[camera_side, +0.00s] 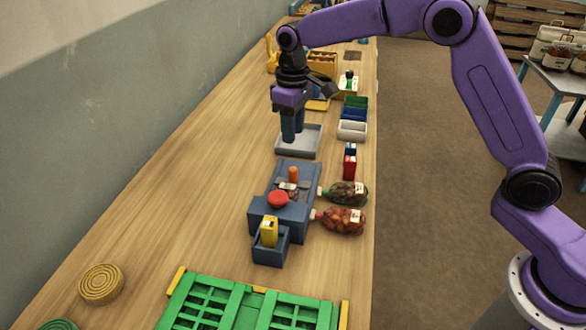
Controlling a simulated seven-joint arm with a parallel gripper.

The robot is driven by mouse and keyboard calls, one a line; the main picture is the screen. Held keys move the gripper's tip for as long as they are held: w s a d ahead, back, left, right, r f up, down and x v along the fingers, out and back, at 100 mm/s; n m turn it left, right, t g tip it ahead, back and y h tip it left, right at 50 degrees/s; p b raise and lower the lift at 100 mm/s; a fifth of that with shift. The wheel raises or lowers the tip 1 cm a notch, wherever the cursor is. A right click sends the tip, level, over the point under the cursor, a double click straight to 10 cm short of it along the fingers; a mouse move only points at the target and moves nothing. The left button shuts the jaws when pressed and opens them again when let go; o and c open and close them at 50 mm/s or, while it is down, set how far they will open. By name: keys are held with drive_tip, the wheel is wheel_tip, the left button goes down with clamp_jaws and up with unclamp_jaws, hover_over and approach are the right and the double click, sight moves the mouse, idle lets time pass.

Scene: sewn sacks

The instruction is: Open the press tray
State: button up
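A blue press-like machine (292,212) with a red round button (278,198) stands on the wooden bench. Its channel, toward the back, holds an orange piece (293,174) and a small pale-labelled item (288,186). A blue box (270,248) at its front end holds a yellow object (269,231). I cannot tell which part is the press tray. My gripper (292,138) points down at a shallow grey tray (311,150) behind the machine. Its dark fingers overlap the tray in view; their gap and any contact are unclear.
Two filled net sacks (345,193) (340,220) lie right of the machine, near the bench edge. A red and blue box (350,162) stands behind them. White (352,131) and green bins are at the back right. A green crate (250,305) is in front.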

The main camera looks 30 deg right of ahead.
sight(293, 168)
wheel_tip(293, 168, down, 12)
drive_tip(key=shift+f, duration=0.15)
idle(0.3)
clamp_jaws()
